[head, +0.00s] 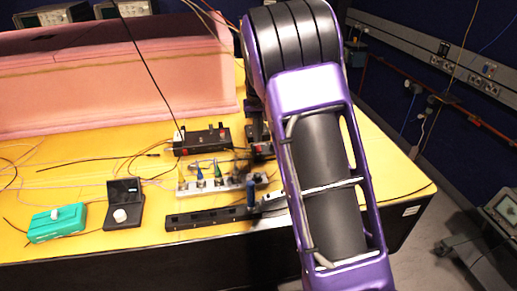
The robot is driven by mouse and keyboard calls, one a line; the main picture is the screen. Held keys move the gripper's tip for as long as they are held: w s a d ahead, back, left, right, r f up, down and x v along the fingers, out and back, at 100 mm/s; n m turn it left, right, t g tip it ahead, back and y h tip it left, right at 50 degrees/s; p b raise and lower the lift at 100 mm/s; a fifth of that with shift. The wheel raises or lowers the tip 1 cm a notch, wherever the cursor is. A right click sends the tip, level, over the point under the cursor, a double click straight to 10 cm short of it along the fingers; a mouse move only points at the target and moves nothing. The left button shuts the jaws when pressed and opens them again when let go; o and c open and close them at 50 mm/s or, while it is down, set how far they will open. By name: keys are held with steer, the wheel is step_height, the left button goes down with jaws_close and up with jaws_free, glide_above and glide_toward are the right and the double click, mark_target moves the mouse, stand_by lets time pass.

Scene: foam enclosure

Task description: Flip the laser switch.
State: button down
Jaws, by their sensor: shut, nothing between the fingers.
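A black box (202,138) with red parts at its ends lies on the yellow table. I cannot make out for sure which part is the laser switch. My purple and black arm (325,150) crosses the view right of the box and hides the table behind it. My gripper is not clearly visible. A dark upright shape (256,125) shows at the arm's left edge, and I cannot tell what it is.
A pink foam wall (110,85) stands along the table's back. A grey strip with coloured posts (222,184), a black rail (207,218), a black device with a white knob (124,204) and a green box (57,222) sit in front. Thin cables cross the yellow top (85,180).

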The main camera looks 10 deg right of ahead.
mark_target(258, 146)
steer(key=shift+f+b, duration=0.5)
steer(key=shift+f, duration=0.4)
steer(key=shift+r, duration=0.1)
steer(key=shift+r+p, duration=2)
steer(key=shift+r, duration=1.45)
